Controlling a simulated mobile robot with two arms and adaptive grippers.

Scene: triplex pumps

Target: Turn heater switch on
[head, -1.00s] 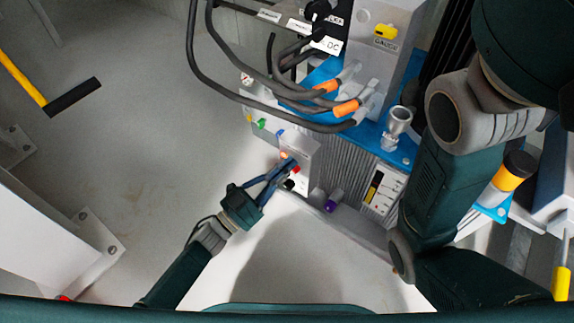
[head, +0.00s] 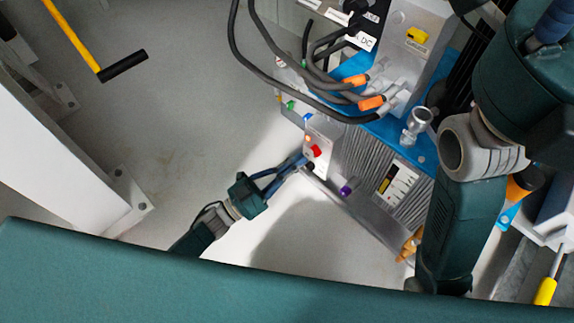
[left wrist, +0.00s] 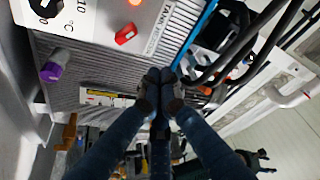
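The heater panel (head: 325,132) is a pale box front on the side of the ribbed machine. It carries a red switch (head: 316,151) and a small orange light. In the left wrist view the red switch (left wrist: 126,35) sits below the round orange light, beside a black dial marked in °C. The switch's on or off position is unclear. My left gripper (head: 303,161) has its tips close to the panel's lower edge, near the red switch. In the left wrist view the left fingertips (left wrist: 160,90) are together with nothing visible between them, apart from the switch. My right gripper is out of view.
Grey hoses with orange connectors (head: 371,102) loop above the panel. A purple knob (head: 346,190) projects below it. A metal cup-shaped fitting (head: 418,122) stands on the blue top. A white column (head: 60,150) is at left; the floor between is clear.

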